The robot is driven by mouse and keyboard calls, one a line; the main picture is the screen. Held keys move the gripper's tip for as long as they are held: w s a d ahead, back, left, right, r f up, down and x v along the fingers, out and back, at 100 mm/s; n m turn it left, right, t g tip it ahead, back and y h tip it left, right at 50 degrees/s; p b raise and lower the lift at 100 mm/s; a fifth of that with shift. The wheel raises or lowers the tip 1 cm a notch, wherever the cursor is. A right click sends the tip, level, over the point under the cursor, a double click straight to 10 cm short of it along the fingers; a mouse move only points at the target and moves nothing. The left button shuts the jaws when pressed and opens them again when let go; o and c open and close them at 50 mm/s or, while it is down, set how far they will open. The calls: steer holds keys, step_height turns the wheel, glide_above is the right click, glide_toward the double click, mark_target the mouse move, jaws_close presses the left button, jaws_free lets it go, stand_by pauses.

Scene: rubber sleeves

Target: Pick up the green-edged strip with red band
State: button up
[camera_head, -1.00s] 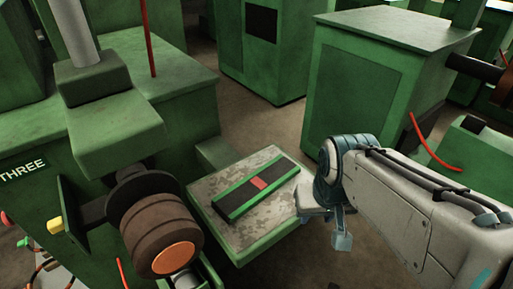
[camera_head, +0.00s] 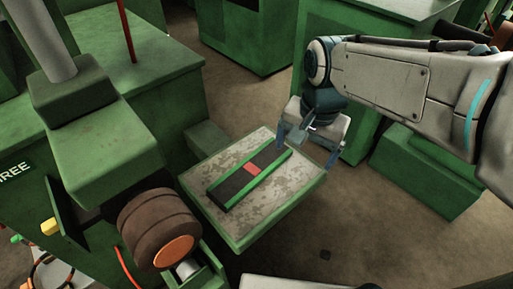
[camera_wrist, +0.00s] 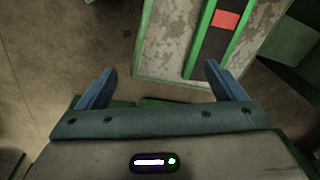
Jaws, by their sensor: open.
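The strip (camera_head: 237,188) is dark with green long edges and a red band across its middle. It lies flat on a worn, pale-topped green stand (camera_head: 208,229). In the wrist view the strip (camera_wrist: 208,49) runs from the top edge down to the stand's near part, right of centre. My gripper (camera_head: 307,157) is at the stand's far right edge in the head view, above and beside the strip's far end. Its two blue fingers (camera_wrist: 160,82) are spread apart with nothing between them. The strip's far end in the wrist view is cut off by the frame.
A dark roller with an orange end (camera_head: 172,250) stands at the stand's left. A green machine with an overhanging head (camera_head: 95,160) rises behind it. A low green block (camera_head: 424,170) sits on the right. Bare floor (camera_head: 300,240) lies in front of the stand.

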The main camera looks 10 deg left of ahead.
steer(key=a+r+m+g+p, duration=0.1)
steer(key=a+r+m+p, duration=0.2)
steer(key=a, duration=0.8)
glide_above(250, 170)
steer(key=shift+h, duration=0.4)
step_height(250, 170, down, 8)
steer(key=shift+s+d+r+b, duration=0.1)
steer(key=shift+s+d+b, duration=0.05)
steer(key=shift+b, duration=0.25)
steer(key=shift+w+f, duration=0.2)
steer(key=shift+f, duration=2.2)
steer(key=c, duration=1.1)
